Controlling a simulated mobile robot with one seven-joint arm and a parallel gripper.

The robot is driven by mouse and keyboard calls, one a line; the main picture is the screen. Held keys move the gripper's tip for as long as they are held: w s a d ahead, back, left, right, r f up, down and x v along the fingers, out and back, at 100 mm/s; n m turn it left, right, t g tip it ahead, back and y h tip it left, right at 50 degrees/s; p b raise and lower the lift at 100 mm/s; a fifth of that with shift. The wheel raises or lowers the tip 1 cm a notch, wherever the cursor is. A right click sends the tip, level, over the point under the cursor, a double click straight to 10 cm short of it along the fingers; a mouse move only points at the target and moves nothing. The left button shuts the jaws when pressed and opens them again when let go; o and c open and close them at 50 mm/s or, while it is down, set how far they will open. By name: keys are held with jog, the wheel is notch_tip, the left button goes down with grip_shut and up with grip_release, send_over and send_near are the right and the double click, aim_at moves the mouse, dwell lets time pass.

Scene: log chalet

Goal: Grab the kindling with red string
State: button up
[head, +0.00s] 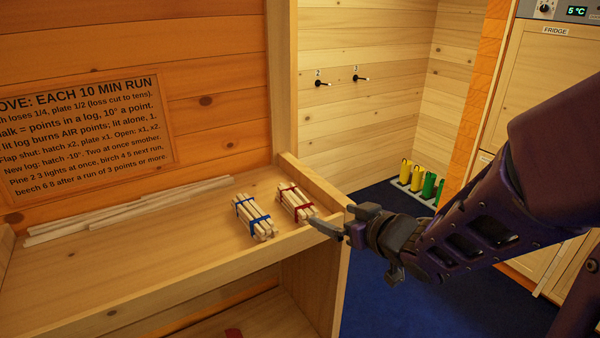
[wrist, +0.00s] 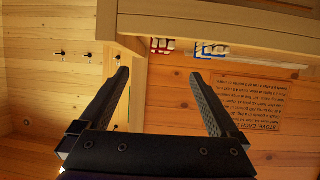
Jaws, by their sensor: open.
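The kindling with red string (head: 295,203) is a small bundle of pale sticks lying on the wooden shelf, near its right end. It also shows in the wrist view (wrist: 162,45), small and beyond the fingertips, roughly between them. My gripper (head: 340,220) is open and empty, just right of this bundle by the shelf's front edge. In the wrist view my gripper's (wrist: 161,72) two black fingers are spread wide. A second bundle with blue string (head: 254,217) lies left of the red one, and it also shows in the wrist view (wrist: 212,50).
A text board (head: 85,140) hangs above. Blue floor (head: 400,300) is open to the right.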

jog(key=b, duration=0.3)
send_near(301, 201)
jog(key=x, duration=0.5)
jog(key=shift+w+f, duration=0.15)
jog(key=shift+f, duration=0.25)
jog(key=shift+r+x, duration=0.15)
jog(key=shift+x, duration=1.4)
jog(key=shift+r+x, duration=0.1)
jog(key=shift+x, duration=1.5)
jog(key=shift+a+r, duration=0.1)
jog(key=c, duration=1.5)
